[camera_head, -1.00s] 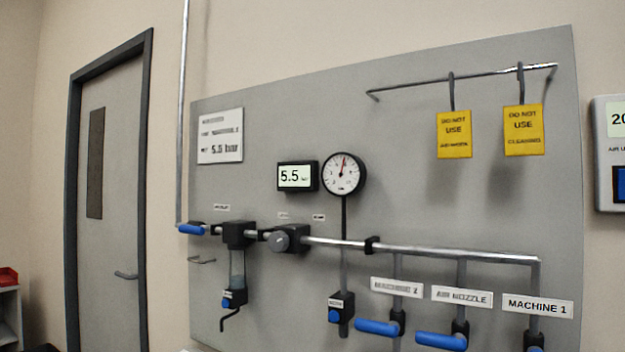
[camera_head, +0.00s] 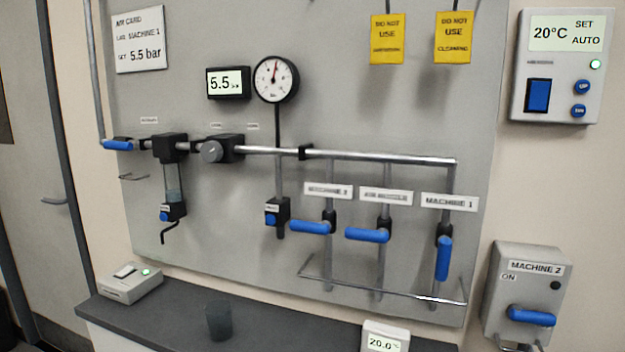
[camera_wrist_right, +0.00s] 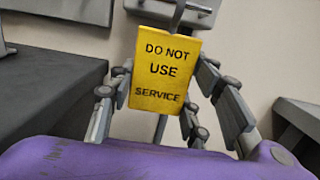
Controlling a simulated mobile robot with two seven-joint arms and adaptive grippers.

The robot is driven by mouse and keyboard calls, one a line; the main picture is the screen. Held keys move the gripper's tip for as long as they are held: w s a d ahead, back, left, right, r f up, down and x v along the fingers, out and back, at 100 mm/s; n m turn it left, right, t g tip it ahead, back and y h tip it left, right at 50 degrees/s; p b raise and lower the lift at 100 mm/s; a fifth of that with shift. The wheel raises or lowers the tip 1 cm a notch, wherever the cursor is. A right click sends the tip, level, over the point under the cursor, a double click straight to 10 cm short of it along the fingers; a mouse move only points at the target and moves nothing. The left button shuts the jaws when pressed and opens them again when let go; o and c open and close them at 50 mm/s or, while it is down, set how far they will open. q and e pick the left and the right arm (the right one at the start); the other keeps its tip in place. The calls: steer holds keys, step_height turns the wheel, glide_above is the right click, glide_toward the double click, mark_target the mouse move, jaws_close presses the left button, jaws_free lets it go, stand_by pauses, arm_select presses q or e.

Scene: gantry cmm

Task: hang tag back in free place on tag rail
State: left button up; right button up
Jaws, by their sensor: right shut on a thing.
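A yellow tag reading "DO NOT USE SERVICE" (camera_wrist_right: 163,68) is in the right wrist view, upright, with a grey hook at its top. My right gripper (camera_wrist_right: 166,84) is shut on this tag, with a finger on each side. In the head view two other yellow tags hang at the top of the grey panel, a left tag (camera_head: 387,40) and a right tag (camera_head: 453,38). The tag rail above them is cut off by the top of the picture now. My left gripper shows in neither view.
An empty wire bar (camera_head: 390,296) crosses the panel's lower right. Pipes with blue-handled valves, such as the machine 1 valve (camera_head: 443,258), stand out above it. A dark shelf (camera_head: 270,325) runs below with a dark cup (camera_head: 219,321). A machine 2 box (camera_head: 525,290) is at right.

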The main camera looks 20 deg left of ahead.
steer(key=s, duration=0.7)
steer(key=shift+d, duration=0.15)
stand_by(0.3)
